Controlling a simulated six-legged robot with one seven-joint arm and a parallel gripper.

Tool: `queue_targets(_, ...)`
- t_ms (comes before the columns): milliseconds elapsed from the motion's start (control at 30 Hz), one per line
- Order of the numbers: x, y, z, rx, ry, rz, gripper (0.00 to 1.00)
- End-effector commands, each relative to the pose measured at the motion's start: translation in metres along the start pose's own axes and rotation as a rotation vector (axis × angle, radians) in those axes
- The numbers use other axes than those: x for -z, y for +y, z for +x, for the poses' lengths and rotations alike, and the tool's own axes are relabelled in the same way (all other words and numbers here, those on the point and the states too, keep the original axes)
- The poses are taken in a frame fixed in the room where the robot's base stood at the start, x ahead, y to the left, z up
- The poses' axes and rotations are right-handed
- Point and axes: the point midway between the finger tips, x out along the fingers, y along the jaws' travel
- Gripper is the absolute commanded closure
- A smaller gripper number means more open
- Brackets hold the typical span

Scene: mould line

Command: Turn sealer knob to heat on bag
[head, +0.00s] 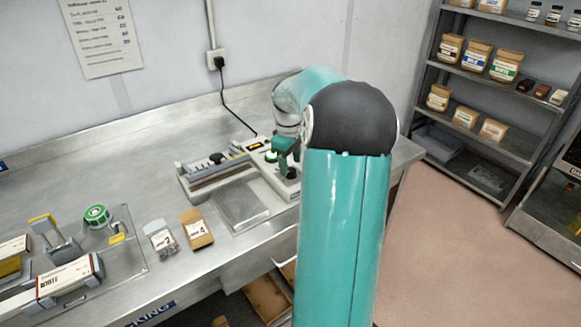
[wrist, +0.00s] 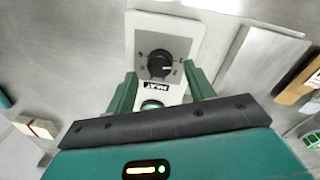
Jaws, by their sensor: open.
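The sealer (head: 215,178) stands on the steel bench, with a long sealing bar and a pale control box at its right end. In the wrist view its panel (wrist: 187,30) carries a round black knob (wrist: 160,64) with a pale pointer mark, scale marks around it and an upside-down label beside it. A green button (wrist: 151,104) shows below the label. My gripper (wrist: 159,70) is open, its two green fingers on either side of the knob in that view. Contact with the knob cannot be told. In the head view my gripper (head: 287,150) is above the control box.
A clear bag (head: 160,240) and a brown bag (head: 197,230) lie on the bench left of a flat metal plate (head: 240,205). A green tape roll (head: 97,215) and a labelled box (head: 70,278) are further left. Shelves (head: 475,80) with bags stand right.

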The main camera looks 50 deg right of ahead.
Motion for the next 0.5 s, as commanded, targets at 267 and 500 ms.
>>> queue_targets(267,0.000,0.000,0.023,0.000,0.000,0.002,0.47)
queue_targets(500,0.000,0.000,0.024,-0.001,0.000,0.001,0.49)
